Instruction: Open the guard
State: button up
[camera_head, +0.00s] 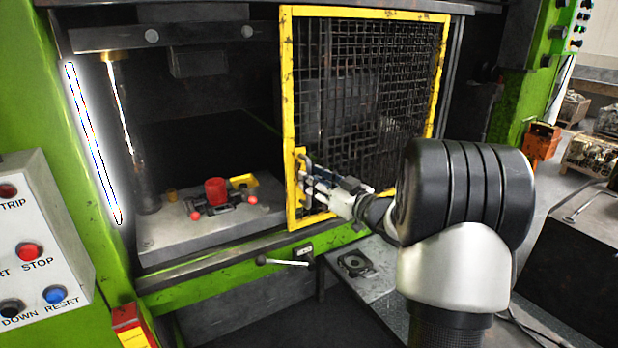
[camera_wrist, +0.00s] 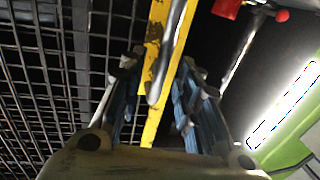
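The guard is a yellow-framed wire-mesh panel (camera_head: 286,90) covering the right part of the press opening. The left part of the opening is uncovered. A grey bar handle (camera_head: 303,160) sits on a yellow plate low on the guard's left edge. My gripper (camera_head: 309,180) is at this handle, reaching in from the right. In the wrist view, the handle (camera_wrist: 168,50) runs between the parted fingers of my gripper (camera_wrist: 158,75), with gaps showing beside it. The guard's yellow edge (camera_wrist: 152,125) and mesh (camera_wrist: 45,75) lie behind.
Inside the press, a red cylinder (camera_head: 215,191) stands on the grey bed (camera_head: 165,240). A lever with a black knob (camera_head: 262,260) projects below the opening. A control box (camera_head: 45,235) is at the left. A grey table (camera_head: 375,270) stands below my arm.

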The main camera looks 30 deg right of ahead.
jog(key=s+d, duration=0.1)
jog(key=s, duration=0.8)
jog(key=shift+s+d, duration=0.2)
jog(key=shift+d, duration=0.1)
